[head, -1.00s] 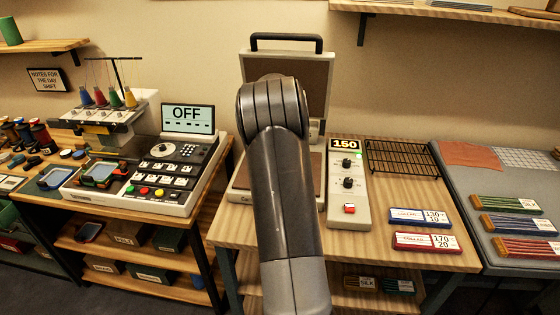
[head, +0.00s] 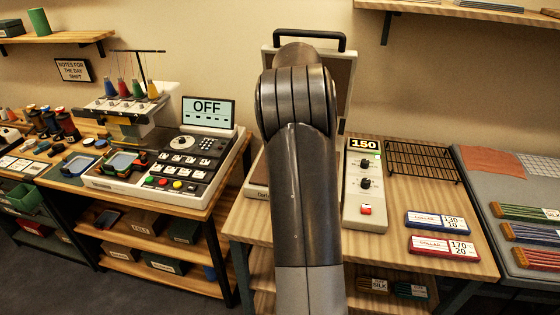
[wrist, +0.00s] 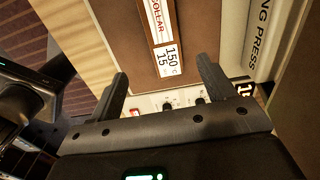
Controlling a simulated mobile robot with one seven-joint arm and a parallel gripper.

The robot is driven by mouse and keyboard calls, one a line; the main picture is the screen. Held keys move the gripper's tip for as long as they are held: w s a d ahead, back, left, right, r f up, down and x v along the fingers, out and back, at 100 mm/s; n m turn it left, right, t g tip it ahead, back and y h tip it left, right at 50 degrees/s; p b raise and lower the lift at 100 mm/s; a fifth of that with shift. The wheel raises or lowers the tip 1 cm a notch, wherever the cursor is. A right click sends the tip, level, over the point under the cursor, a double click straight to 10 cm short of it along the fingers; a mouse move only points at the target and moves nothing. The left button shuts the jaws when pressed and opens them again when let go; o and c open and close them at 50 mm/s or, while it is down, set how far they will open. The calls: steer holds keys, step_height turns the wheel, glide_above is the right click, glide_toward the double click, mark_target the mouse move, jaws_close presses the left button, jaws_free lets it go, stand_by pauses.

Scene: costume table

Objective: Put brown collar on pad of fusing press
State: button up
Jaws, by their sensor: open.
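The brown collar (wrist: 161,30), a flat strip with a white label reading COLLAR 150 15, shows in the wrist view lying on the brown pad (wrist: 124,42) of the fusing press. My gripper (wrist: 162,74) is open, with one finger on each side of the collar's near end and neither seen touching it. In the head view my arm hides the gripper, the collar and most of the press. The raised lid of the fusing press (head: 344,82) shows beside the arm.
The control box (head: 365,190) reading 150 stands right of the press. A black wire rack (head: 422,160), a blue collar (head: 437,222) and a red collar (head: 443,247) lie further right on the wooden table. An embroidery machine (head: 165,165) with a screen reading OFF stands left.

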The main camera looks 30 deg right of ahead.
steer(key=s+a+r+n+t, duration=0.1)
steer(key=s+a+r+n, duration=0.25)
steer(key=a, duration=0.35)
steer(key=s+a+r+n+t, duration=0.1)
steer(key=s+a+r+n, duration=0.2)
steer(key=s+a+n, duration=0.3)
steer(key=s+a+r+n+t, duration=0.1)
steer(key=s+a+r+n, duration=0.25)
steer(key=a, duration=0.45)
steer(key=s+a+f+n+t, duration=0.1)
steer(key=s+a+f+n, duration=0.2)
steer(key=s+a+n, duration=0.3)
steer(key=s+a+f+n+t, duration=0.1)
steer(key=s+a+f+n, duration=0.2)
steer(key=s+a+n, duration=0.4)
steer(key=s, duration=0.3)
steer(key=shift+s+n+t, duration=0.25)
steer(key=shift+n+t, duration=0.05)
